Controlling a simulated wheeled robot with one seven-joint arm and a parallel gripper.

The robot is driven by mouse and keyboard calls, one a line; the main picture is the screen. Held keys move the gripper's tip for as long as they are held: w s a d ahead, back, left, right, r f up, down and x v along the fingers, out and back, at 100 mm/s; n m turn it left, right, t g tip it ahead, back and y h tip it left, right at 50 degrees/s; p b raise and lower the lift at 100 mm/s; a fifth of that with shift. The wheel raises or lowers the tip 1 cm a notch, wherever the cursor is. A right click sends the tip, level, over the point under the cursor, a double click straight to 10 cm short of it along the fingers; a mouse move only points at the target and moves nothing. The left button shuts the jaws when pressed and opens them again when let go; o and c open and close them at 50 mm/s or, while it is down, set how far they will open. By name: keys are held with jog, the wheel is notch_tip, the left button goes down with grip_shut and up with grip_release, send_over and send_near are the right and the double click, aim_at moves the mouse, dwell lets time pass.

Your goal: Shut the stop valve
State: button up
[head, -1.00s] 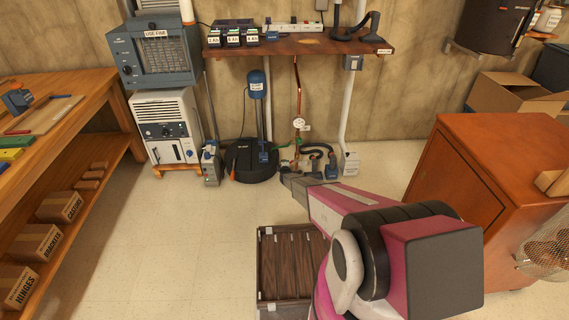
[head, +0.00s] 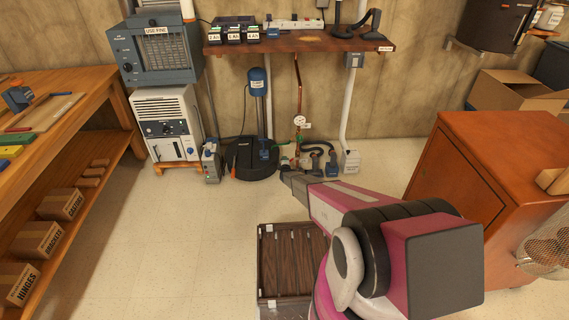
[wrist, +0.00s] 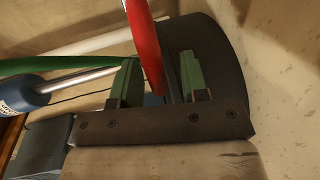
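In the wrist view a long red handle (wrist: 146,45) lies in the gap between the two green finger pads of my gripper (wrist: 158,82). The pads stand apart, and I see no clear contact with the handle. It looks like a valve lever, but the valve body is hidden. In the head view the copper pipe (head: 298,80) runs down the wall to a round white gauge (head: 300,121), with fittings below it. My gripper (head: 285,173) is low in front of these fittings; its fingers are too small to make out there.
A blue pump (head: 257,82) stands over a black round basin (head: 248,160) left of the pipe. Black elbow pipes (head: 318,155) are close on the right. A dark slatted crate (head: 265,265) is on the floor beneath my arm. A wooden cabinet (head: 470,170) stands right.

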jog(key=s+r, duration=0.2)
jog(key=s, duration=0.8)
jog(key=shift+s, duration=0.3)
jog(key=s+d+r+m+g+y, duration=0.15)
jog(key=s+r+m+g, duration=0.25)
jog(key=s+r, duration=0.55)
jog(key=s+d+r+m+g+h, duration=0.15)
jog(key=s+r+m+g, duration=0.35)
jog(key=r, duration=0.8)
jog(key=s+d+r+m+g, duration=0.2)
jog(key=s+r+m, duration=0.1)
jog(key=s+r, duration=0.4)
jog(key=s+d+r+m+g, duration=0.2)
jog(key=s+r, duration=0.5)
jog(key=s, duration=0.7)
jog(key=s+d+r+m+g, duration=0.2)
jog(key=s+r+m, duration=0.2)
jog(key=s+r, duration=0.3)
jog(key=s, duration=0.3)
jog(key=shift+s+d+g, duration=0.25)
jog(key=shift+d+g, duration=0.05)
jog(key=shift+g, duration=0.1)
